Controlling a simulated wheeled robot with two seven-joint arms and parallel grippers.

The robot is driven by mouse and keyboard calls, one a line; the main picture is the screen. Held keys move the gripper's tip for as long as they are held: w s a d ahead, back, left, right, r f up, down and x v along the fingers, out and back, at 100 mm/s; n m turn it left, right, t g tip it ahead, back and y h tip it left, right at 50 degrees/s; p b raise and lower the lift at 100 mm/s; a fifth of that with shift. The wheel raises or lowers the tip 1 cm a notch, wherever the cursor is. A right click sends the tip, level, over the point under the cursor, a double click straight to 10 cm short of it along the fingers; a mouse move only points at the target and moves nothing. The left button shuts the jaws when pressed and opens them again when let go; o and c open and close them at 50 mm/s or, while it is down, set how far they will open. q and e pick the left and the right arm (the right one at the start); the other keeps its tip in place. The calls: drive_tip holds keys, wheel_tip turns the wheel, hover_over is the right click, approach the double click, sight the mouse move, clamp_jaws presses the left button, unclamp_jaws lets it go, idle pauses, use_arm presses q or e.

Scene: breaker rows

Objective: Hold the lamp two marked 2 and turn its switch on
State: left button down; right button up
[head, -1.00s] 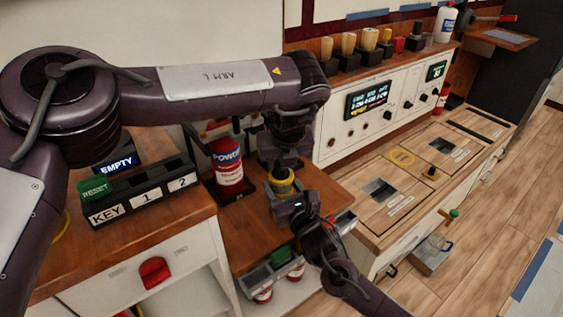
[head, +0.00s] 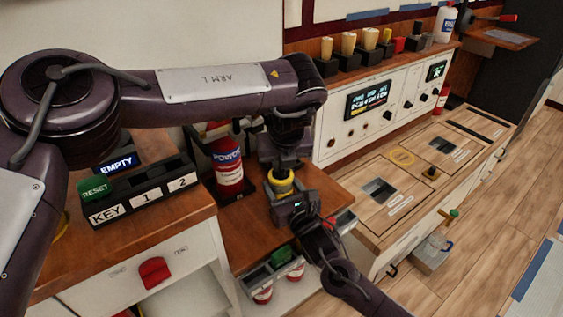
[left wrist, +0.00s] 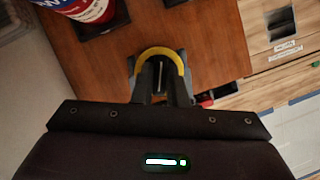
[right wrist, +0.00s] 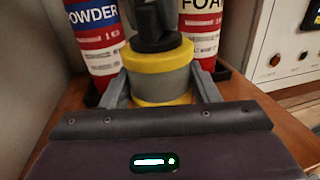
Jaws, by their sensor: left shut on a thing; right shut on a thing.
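The lamp (head: 280,181) is a short body with yellow bands and a grey middle, upright between my two grippers in the head view. My left gripper (head: 283,166) comes from above and is shut on the lamp's top. In the left wrist view the lamp's yellow rim (left wrist: 178,56) curves around the fingertips. My right gripper (head: 288,195) is shut on the lamp's lower body from the near side. In the right wrist view its fingers flank the lamp (right wrist: 162,58). The mark 2 and the switch are hidden.
A red POWDER extinguisher (head: 228,165) stands left of the lamp, and a FOAM one (right wrist: 200,28) behind it. A KEY-1-2 holder with a green RESET block (head: 95,188) sits on the left counter. A panel with a display (head: 369,98) stands at the back right.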

use_arm(q)
drive_tip(key=m+h, duration=0.1)
drive_tip(key=m, duration=0.2)
drive_tip(key=m+h, duration=0.1)
drive_tip(key=m, duration=0.2)
drive_tip(key=shift+a, duration=0.2)
drive_tip(key=m+h, duration=0.1)
drive_tip(key=m, duration=0.1)
drive_tip(key=m+g+h, duration=0.1)
drive_tip(key=m, duration=0.2)
drive_tip(key=shift+w+a, duration=0.1)
drive_tip(key=shift+m, duration=0.4)
drive_tip(key=c, duration=1.4)
unclamp_jaws()
drive_tip(key=shift+c, duration=0.2)
drive_tip(key=v, duration=1.2)
drive_tip(key=shift+w, duration=0.2)
